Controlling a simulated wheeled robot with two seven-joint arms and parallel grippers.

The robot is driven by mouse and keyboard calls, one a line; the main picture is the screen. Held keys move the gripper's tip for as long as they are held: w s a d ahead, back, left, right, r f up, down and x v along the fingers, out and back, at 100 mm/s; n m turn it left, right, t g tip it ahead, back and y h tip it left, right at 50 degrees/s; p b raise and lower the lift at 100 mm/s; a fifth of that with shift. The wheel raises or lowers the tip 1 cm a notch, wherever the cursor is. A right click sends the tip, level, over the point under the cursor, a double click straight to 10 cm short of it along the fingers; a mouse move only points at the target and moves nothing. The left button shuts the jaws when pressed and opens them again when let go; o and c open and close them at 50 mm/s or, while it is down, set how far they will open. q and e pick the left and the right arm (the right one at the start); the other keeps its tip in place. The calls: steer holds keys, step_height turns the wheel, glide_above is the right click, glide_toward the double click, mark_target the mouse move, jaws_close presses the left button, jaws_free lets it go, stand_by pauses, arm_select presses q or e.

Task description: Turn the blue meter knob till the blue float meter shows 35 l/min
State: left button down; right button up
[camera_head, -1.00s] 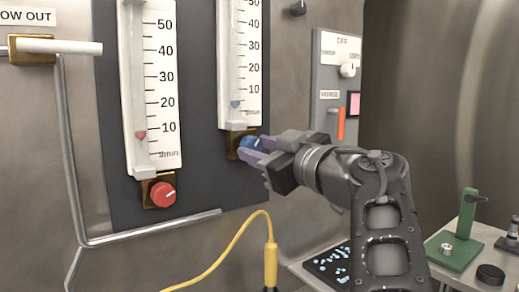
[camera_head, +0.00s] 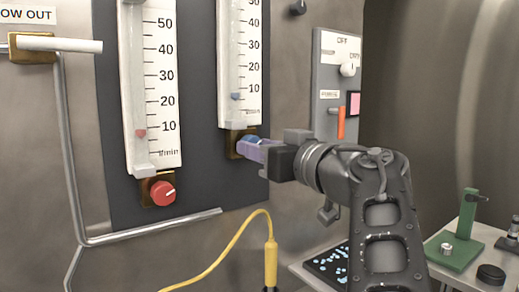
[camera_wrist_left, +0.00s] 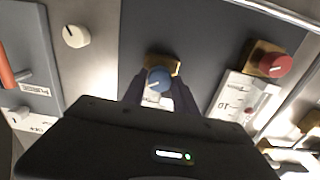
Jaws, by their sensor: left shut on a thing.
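The blue knob (camera_head: 249,141) sits on a brass block below the right-hand float meter (camera_head: 228,60). The small blue float (camera_head: 236,96) stands low on the scale, near the 10 mark. My left gripper (camera_head: 256,150) is shut on the blue knob and partly hides it in the head view. In the left wrist view the blue knob (camera_wrist_left: 158,79), with a white pointer line, sits between the two fingers (camera_wrist_left: 158,92). My right gripper is not in view.
The left-hand meter (camera_head: 152,90) has a red float (camera_head: 140,133) and a red knob (camera_head: 163,193) below it. A grey switch panel (camera_head: 330,75) with an orange lever (camera_head: 341,122) is right of the meters. A yellow cable (camera_head: 235,238) hangs below.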

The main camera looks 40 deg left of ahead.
arm_select(q)
steer(key=shift+m, duration=1.2)
steer(key=c, duration=1)
jaws_free()
steer(key=shift+o, duration=0.2)
steer(key=v, duration=0.7)
steer(key=shift+d, duration=0.4)
steer(key=shift+s, duration=0.15)
